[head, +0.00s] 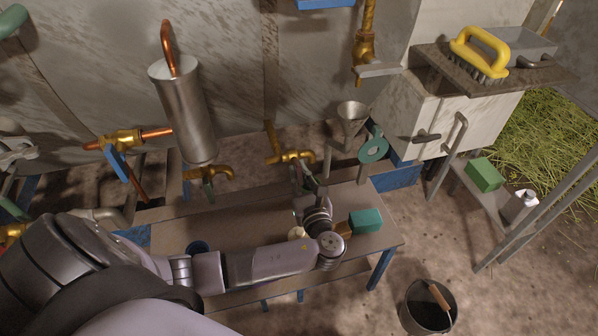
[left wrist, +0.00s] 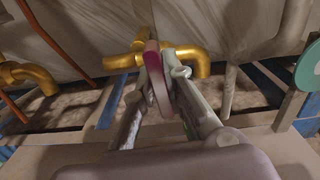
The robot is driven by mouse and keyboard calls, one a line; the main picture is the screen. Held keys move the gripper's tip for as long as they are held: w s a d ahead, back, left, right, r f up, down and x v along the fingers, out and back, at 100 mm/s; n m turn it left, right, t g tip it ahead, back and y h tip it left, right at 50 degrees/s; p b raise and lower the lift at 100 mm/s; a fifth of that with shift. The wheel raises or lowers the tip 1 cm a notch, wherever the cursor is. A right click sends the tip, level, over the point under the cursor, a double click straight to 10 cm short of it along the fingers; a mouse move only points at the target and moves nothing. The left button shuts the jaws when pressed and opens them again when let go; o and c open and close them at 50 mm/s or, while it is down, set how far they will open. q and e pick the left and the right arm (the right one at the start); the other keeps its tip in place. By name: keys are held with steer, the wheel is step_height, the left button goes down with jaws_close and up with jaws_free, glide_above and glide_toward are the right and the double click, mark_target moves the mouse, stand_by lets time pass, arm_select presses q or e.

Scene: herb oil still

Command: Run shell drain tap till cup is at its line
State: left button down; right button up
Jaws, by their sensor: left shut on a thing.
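A brass tap (head: 288,157) stands out at the back of the low bench; it also shows in the left wrist view (left wrist: 186,56). My left gripper (head: 306,178) is shut on its magenta lever (left wrist: 157,83), which points toward the wrist camera. The steel cylindrical shell (head: 185,110) hangs to the left, with another brass tap (head: 208,173) with a green lever below it. A dark blue round cup-like thing (head: 197,247) stands on the bench, partly hidden by my arm. No fill line or liquid can be made out. My right gripper is not in view.
The bench (head: 375,242) carries a teal block (head: 366,220) at its right end. A steel funnel (head: 352,118) and green disc (head: 373,149) stand right of my gripper. A bucket (head: 428,305) stands on the floor, front right. A yellow-handled brush (head: 480,52) lies on a shelf.

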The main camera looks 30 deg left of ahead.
arm_select(q)
steer(key=shift+n+p, duration=0.4)
steer(key=shift+n, duration=1.9)
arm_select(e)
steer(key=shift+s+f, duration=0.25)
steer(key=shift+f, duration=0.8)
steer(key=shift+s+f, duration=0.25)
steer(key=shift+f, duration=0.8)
arm_select(q)
steer(key=c, duration=1.7)
jaws_free()
steer(key=shift+o, duration=0.2)
steer(key=shift+s, duration=0.1)
steer(key=v, duration=1.2)
